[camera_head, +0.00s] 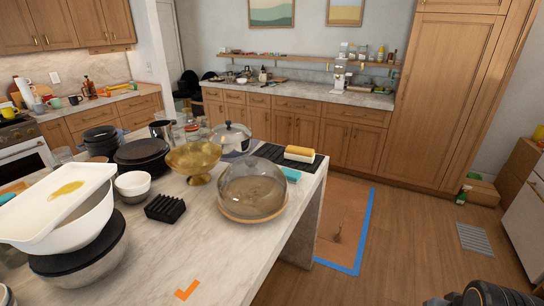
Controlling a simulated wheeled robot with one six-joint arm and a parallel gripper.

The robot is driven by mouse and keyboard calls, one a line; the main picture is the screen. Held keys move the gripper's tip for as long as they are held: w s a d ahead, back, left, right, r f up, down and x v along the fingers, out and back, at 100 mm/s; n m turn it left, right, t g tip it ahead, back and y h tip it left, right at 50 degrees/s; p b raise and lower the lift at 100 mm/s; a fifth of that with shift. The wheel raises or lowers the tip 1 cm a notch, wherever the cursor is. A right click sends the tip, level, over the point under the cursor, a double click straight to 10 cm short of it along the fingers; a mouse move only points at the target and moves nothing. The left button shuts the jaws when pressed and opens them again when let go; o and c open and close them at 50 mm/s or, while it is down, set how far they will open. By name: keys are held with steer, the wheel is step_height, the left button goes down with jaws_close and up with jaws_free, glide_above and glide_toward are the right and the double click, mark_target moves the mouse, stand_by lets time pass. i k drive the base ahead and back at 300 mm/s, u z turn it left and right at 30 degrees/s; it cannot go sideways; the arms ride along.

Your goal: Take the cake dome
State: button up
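The cake dome (252,184) is a clear, rounded glass cover on a round wooden base. It stands upright near the right edge of the marble island top, close to the middle of the view. A knob on top of it is hard to make out. Its inside looks brownish and no cake can be told through the glass. No gripper fingers show; only a dark part, likely of my arm, shows at the bottom right corner, well apart from the dome.
Stacked bowls with a white tray (60,205) crowd the left. The island's front (235,250) is mostly bare. Blue tape (362,235) edges a floor patch.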

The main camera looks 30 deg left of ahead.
mark_target(250, 187)
steer(key=i, duration=1.9)
steer(key=u, duration=1.4)
